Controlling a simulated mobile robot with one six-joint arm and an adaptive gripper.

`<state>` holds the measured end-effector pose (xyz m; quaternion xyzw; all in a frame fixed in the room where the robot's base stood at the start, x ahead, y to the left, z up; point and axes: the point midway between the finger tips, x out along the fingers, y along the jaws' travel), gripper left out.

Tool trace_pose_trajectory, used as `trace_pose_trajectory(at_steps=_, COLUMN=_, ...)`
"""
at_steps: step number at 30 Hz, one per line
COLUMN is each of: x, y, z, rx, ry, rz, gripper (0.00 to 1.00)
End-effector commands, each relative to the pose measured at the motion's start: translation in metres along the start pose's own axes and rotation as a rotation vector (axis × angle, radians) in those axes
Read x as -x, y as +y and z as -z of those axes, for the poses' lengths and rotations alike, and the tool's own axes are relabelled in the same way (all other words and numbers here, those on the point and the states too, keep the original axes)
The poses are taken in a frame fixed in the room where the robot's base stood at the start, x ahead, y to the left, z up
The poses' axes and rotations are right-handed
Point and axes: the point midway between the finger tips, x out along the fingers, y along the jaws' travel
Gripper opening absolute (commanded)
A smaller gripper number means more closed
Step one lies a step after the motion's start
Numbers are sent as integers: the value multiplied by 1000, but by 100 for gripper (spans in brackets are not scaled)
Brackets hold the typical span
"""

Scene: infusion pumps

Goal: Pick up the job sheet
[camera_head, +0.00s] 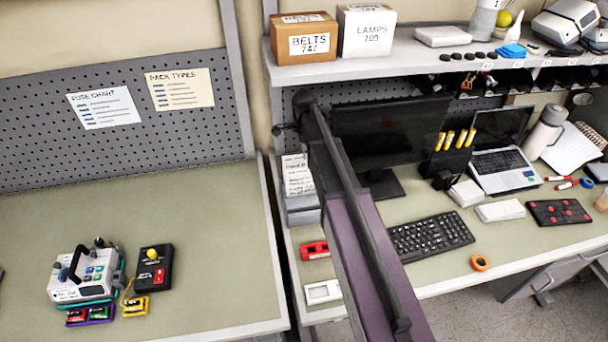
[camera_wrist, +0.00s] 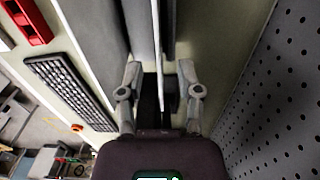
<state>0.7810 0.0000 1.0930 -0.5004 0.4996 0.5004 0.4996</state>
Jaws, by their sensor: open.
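The job sheet appears to be the white printed paper (camera_head: 298,174) standing upright in a grey holder (camera_head: 303,210) left of the monitor; its text is too small to read. In the wrist view, a thin pale edge (camera_wrist: 156,40), likely the same sheet seen edge-on, runs between the fingertips. My gripper (camera_head: 294,116) is above the holder by the pegboard, partly hidden by my arm. In the wrist view my gripper (camera_wrist: 159,70) is open, with a finger on either side of that edge and gaps visible. I cannot tell how deep the sheet reaches between the fingers.
The dark monitor (camera_head: 390,132) and keyboard (camera_head: 430,236) are right of my arm. A shelf (camera_head: 420,60) with boxes overhangs the bench. A red item (camera_head: 314,250) and a white box (camera_head: 322,292) lie before the holder. The left bench (camera_head: 190,215) is mostly clear.

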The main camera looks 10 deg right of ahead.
Motion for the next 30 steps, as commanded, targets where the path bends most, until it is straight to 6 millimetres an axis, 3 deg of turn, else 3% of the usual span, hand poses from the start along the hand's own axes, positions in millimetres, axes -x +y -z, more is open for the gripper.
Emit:
trace_pose_trajectory(at_steps=8, x=-3, y=0, z=0, rx=0, ry=0, rz=0, gripper=46)
trace_pose_trajectory(at_steps=30, x=-51, y=1, z=-2, rx=-2, ry=0, rz=0, gripper=46)
